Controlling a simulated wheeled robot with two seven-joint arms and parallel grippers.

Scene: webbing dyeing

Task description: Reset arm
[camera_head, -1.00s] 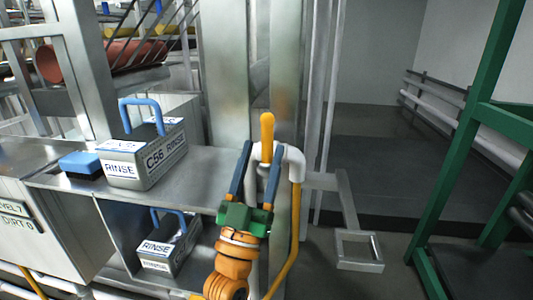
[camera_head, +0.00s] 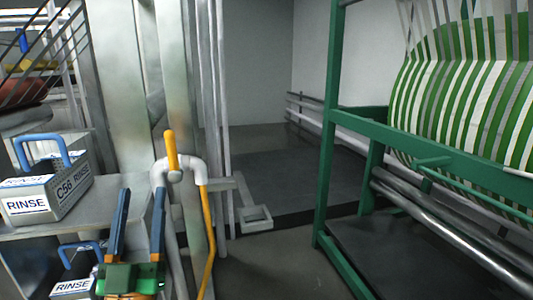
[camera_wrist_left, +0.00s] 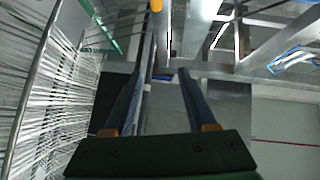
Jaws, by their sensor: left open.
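My left gripper (camera_head: 139,225) is at the lower left of the head view, with two blue fingers pointing up and apart. It is open, and nothing shows between the fingers. In the left wrist view the fingers (camera_wrist_left: 158,85) are also spread with nothing held. In the head view the gripper is in front of the metal shelf edge, left of a white pipe (camera_head: 160,185) with a yellow handle (camera_head: 170,150). My right gripper is in neither view.
A grey RINSE box (camera_head: 45,195) with a blue handle stands on the metal shelf; another RINSE box (camera_head: 75,287) is below. A green frame (camera_head: 325,170) with a green-and-white striped roll (camera_head: 465,100) stands at right. Dark floor (camera_head: 270,270) lies clear between.

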